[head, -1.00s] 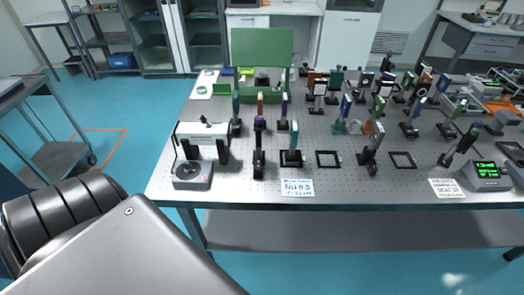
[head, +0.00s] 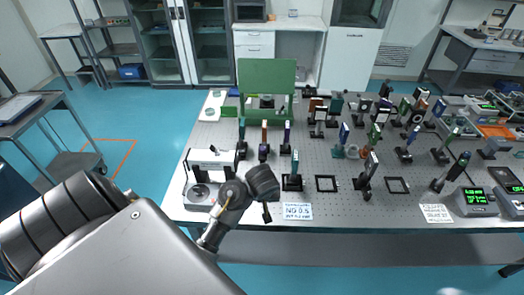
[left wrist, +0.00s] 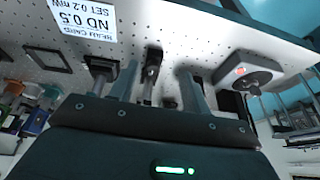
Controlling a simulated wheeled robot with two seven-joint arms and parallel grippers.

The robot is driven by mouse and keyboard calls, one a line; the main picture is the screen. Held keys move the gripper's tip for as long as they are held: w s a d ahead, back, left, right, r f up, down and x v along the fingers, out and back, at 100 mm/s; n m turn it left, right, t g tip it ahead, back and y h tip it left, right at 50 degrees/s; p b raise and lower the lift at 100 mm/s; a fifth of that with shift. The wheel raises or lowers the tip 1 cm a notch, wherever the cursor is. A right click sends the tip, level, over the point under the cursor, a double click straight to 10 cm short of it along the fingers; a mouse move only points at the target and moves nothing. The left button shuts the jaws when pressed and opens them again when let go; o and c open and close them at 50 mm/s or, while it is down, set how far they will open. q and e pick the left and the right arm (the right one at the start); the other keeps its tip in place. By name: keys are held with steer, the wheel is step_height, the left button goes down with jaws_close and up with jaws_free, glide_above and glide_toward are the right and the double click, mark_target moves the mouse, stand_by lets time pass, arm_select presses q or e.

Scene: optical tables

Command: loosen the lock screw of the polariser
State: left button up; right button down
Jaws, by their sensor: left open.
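My left gripper (head: 263,182) is over the front left of the optical table, its fingers hard to make out in the head view. In the left wrist view its two fingers (left wrist: 160,84) are apart, with a dark post mount (left wrist: 151,68) showing between them. I cannot tell whether they touch it. In the head view the gripper covers most of this mount; a bit of its black base (head: 267,213) shows below. No label marks the polariser, so I cannot confirm this mount is it. Its lock screw cannot be made out. My right gripper is not in view.
A grey device with a round disc (head: 199,193) stands left of the gripper. A card reading ND 0.5 (head: 297,211) lies at the front edge, right of it. A dark-based mount (head: 292,183) stands close on the right. Several more mounts fill the table further right.

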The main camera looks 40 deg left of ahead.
arm_select(q)
steer(key=w+a+r+n, duration=0.2)
steer(key=w, duration=0.2)
steer(key=x, duration=1)
steer(key=shift+a+f+p, duration=0.2)
steer(key=shift+f+p, duration=0.1)
steer(key=shift+c, duration=0.5)
steer(key=c, duration=0.9)
